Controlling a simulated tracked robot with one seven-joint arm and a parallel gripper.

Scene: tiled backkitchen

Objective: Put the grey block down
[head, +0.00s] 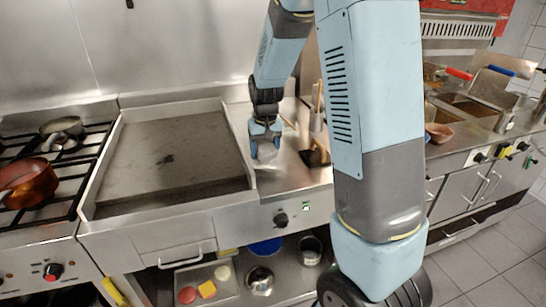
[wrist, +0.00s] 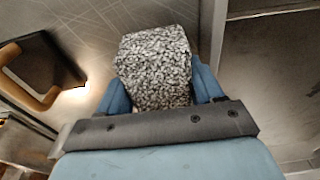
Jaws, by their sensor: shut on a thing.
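The grey block (wrist: 153,68) has a speckled grey-and-white face in the wrist view. My gripper (wrist: 155,92) is shut on it, with one blue finger on each side. In the head view my gripper (head: 265,153) points down over the steel counter (head: 285,178), just right of the griddle. The block (head: 267,149) shows there only as a small grey patch between the fingers. I cannot tell whether its underside touches the counter.
The griddle (head: 170,150) with its raised rim lies left of my gripper. A dark object with a wooden handle (head: 316,156) stands close on the right; it also shows in the wrist view (wrist: 42,68). A utensil holder (head: 316,120) is behind it. A copper pan (head: 28,180) sits on the stove.

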